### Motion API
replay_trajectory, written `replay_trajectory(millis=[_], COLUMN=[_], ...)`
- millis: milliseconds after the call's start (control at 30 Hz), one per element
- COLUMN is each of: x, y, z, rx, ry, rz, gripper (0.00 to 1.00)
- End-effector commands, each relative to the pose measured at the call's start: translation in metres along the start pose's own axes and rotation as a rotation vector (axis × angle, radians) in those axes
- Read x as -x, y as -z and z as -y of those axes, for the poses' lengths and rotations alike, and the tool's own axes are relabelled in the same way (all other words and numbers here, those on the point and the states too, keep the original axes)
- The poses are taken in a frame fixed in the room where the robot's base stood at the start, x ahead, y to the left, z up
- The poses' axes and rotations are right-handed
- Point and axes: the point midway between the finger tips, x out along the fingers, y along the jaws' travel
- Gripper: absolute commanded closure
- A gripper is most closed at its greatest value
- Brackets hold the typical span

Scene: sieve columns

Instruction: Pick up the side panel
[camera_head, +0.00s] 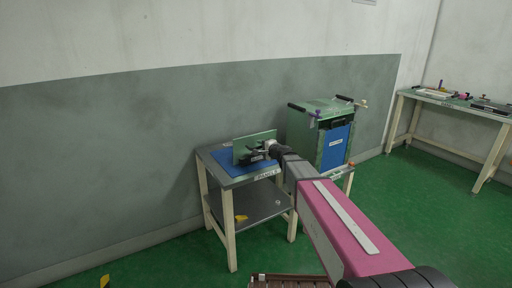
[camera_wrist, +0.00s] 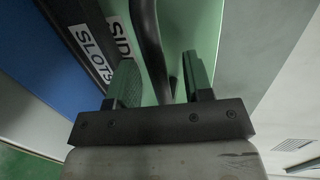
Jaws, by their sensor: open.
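The side panel (camera_head: 250,149) is a flat green plate standing upright on a blue mat on the small table, beside my gripper (camera_head: 266,151). In the wrist view the panel's green face (camera_wrist: 192,25) fills the upper middle. A dark curved bar, seemingly its handle (camera_wrist: 150,45), runs down between the two fingers of my gripper (camera_wrist: 160,75). The fingers are apart, one on each side of the bar, with gaps visible. Whether either finger touches it I cannot tell. My wrist partly hides the panel's right side in the head view.
The small table (camera_head: 222,160) has a front label and a lower shelf (camera_head: 262,207) with a yellow item. A green cabinet with a blue front (camera_head: 336,147) stands close on the right. A workbench (camera_head: 450,103) stands far right. The wall is behind.

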Motion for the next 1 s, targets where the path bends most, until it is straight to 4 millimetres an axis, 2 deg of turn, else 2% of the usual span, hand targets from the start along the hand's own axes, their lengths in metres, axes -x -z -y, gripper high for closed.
replay_trajectory(millis=[167,300,733,867,1000], x=[0.001,0.001,0.002,0.005,0.009], y=[-0.001,-0.001,-0.001,-0.001,-0.001], z=[0.000,0.000,0.006,0.022,0.046], rx=[0.000,0.000,0.000,0.000,0.002], ry=[0.000,0.000,0.002,0.002,0.002], rz=[0.000,0.000,0.001,0.001,0.001], gripper=[0.53,0.99,1.00,1.00,1.00])
